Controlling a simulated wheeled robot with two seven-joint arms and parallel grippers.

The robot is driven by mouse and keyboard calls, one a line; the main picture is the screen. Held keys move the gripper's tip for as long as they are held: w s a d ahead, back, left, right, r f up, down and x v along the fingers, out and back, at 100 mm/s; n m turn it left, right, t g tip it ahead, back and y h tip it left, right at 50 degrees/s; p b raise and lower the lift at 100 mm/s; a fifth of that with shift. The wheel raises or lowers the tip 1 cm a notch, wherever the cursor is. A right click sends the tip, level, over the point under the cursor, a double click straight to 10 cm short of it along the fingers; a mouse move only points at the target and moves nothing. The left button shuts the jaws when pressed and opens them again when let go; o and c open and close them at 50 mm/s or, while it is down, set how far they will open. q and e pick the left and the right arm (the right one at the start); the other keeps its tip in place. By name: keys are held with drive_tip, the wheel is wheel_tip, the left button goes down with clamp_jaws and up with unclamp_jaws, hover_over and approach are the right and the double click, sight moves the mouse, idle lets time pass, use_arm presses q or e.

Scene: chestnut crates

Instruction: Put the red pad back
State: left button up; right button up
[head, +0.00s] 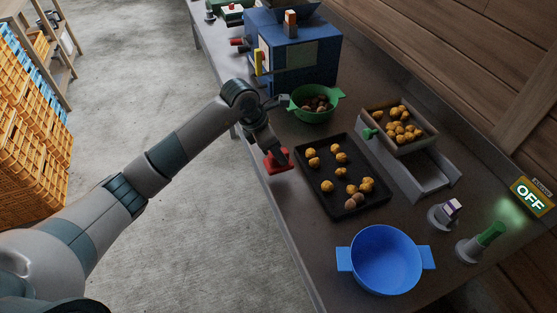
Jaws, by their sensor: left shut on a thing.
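My left gripper (283,153) is shut on the red pad (276,163). The gripper holds the pad at the table's near edge, left of the black tray (322,198). The gripper covers part of the pad, and I cannot tell whether the pad touches the table. My right gripper is not in view.
Chestnuts lie on the black tray. A green pot (333,94) and a blue machine (318,62) stand behind it. A blue pot (385,262) stands in front. A wooden crate (425,148) of chestnuts is at right. A sign (531,198) reads OFF.

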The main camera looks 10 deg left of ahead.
use_arm(q)
wheel_tip(320, 180, down, 3)
drive_tip(key=shift+f+p, duration=0.2)
drive_tip(key=shift+p, duration=0.7)
drive_tip(key=shift+f, duration=0.25)
drive_tip(key=shift+f, duration=0.15)
drive_tip(key=o, duration=1)
